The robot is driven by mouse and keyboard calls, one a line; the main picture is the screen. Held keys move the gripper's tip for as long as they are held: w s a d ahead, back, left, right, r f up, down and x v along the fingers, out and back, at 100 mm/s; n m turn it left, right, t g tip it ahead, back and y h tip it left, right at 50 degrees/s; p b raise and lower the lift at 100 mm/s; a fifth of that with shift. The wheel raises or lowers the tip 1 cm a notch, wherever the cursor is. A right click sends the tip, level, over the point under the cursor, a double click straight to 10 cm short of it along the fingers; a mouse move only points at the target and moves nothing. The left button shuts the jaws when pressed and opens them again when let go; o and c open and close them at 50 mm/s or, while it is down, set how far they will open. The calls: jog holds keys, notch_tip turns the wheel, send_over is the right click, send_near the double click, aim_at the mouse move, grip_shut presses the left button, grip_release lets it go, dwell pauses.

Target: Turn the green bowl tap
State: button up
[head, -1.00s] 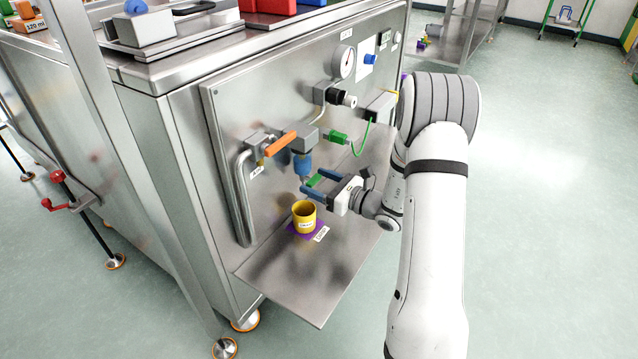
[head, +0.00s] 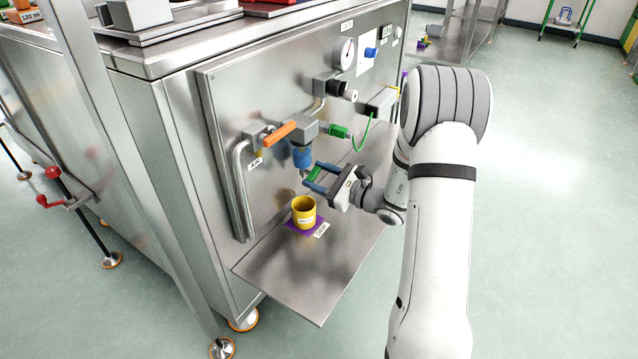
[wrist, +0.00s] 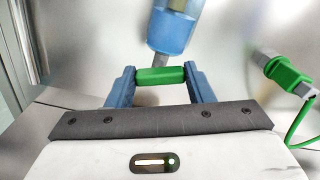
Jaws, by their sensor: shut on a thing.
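My gripper (head: 312,176) is shut on the green bowl tap (head: 316,172), just under the blue bowl (head: 302,157) on the machine's front panel. In the wrist view the green tap (wrist: 161,76) lies crosswise between the two blue fingers, one at each end. The blue bowl (wrist: 172,30) is see-through and tapers to a grey stem that meets the tap from above. A yellow cup (head: 304,212) stands upright below and a little to the left of the tap.
The cup stands on a purple mat (head: 292,226) on a steel shelf (head: 318,277). An orange lever (head: 279,132) sticks out left above the bowl. A green connector (head: 339,131) with a green cable is to the right. The shelf's front is clear.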

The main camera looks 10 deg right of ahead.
dwell(0.3)
jog(key=o, duration=1)
jog(key=shift+s+d, duration=0.1)
jog(key=shift+d, duration=0.05)
jog(key=p+v, duration=0.2)
jog(key=v, duration=0.5)
jog(key=shift+s+d, duration=0.25)
